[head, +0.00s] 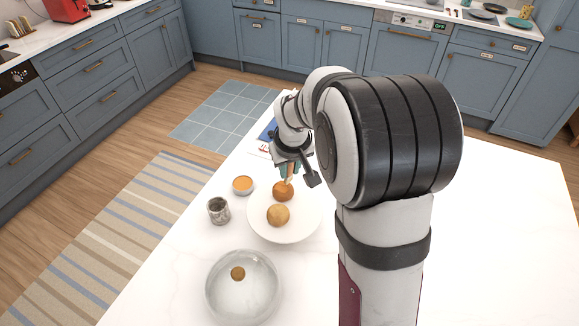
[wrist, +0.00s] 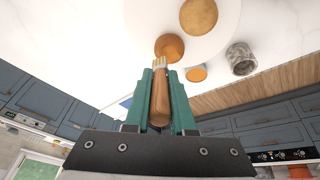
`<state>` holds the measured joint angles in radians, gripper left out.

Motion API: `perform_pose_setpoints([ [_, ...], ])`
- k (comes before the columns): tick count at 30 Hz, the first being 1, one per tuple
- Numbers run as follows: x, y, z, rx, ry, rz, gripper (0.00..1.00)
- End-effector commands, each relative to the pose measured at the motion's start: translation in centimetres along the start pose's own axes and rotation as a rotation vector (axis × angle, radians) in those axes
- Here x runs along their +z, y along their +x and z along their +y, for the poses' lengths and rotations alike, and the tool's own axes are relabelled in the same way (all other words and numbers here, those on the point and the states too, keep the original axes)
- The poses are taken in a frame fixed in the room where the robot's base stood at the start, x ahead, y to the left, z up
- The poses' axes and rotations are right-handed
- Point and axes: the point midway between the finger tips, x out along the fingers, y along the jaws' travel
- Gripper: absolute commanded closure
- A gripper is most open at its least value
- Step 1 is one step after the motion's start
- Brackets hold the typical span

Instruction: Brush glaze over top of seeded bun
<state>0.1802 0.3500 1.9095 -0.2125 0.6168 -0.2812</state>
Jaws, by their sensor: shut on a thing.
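A white plate (head: 256,226) on the counter holds two round buns. The darker, orange-brown bun (head: 283,191) is at the back; the paler golden bun (head: 278,215) is in front. I cannot make out seeds on either. My gripper (wrist: 160,80) is shut on a brush with a wooden handle (wrist: 160,100) and pale bristles. The brush tip meets the darker bun (wrist: 168,42) in the wrist view; whether it presses on it or hovers is unclear. The paler bun (wrist: 198,16) lies beyond. A small bowl of orange glaze (head: 243,185) stands left of the plate.
A grey mottled cup (head: 218,210) stands left of the plate. A clear round glass lid or dish (head: 243,290) with a brown knob is at the front. A blue-and-white printed item (head: 265,133) lies behind, partly hidden by my arm. The counter's right side looks clear.

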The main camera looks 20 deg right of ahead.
Motion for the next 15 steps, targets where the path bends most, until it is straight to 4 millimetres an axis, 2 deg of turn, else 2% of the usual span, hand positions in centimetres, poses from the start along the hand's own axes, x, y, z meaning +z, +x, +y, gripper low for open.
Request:
perform_pose_setpoints([
  [15,0.22,0.7,-0.06,0.0,0.0,0.0,1.0],
])
